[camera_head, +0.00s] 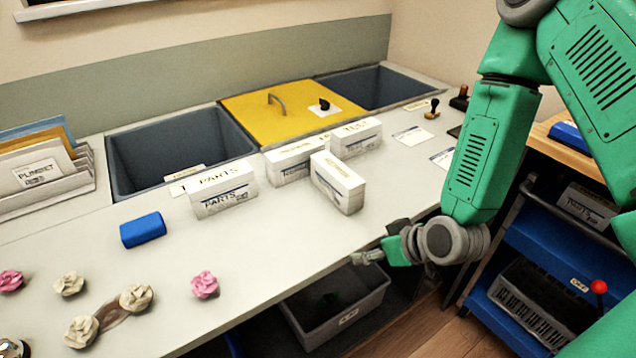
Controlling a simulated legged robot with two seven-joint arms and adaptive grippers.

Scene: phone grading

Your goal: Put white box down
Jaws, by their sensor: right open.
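Several white boxes stand on the light table. One white box (338,182) stands nearest the front, in the middle. Another white box (356,138) stands behind it, and a third white box (297,160) stands to the left of that one. A white box marked PARTS (224,191) stands further left, in front of the left bin. My right gripper (362,258) is at the table's front edge, in front of the nearest box and apart from it. It is open, and nothing shows between its fingers. My left gripper is not in view.
A yellow lid (252,108) lies between the left grey bin (125,160) and the right bin (405,82). A blue block (142,230) and several paper-like flowers (205,285) lie at the left front. A grey crate (350,322) is below the table. A blue cart (540,250) stands right.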

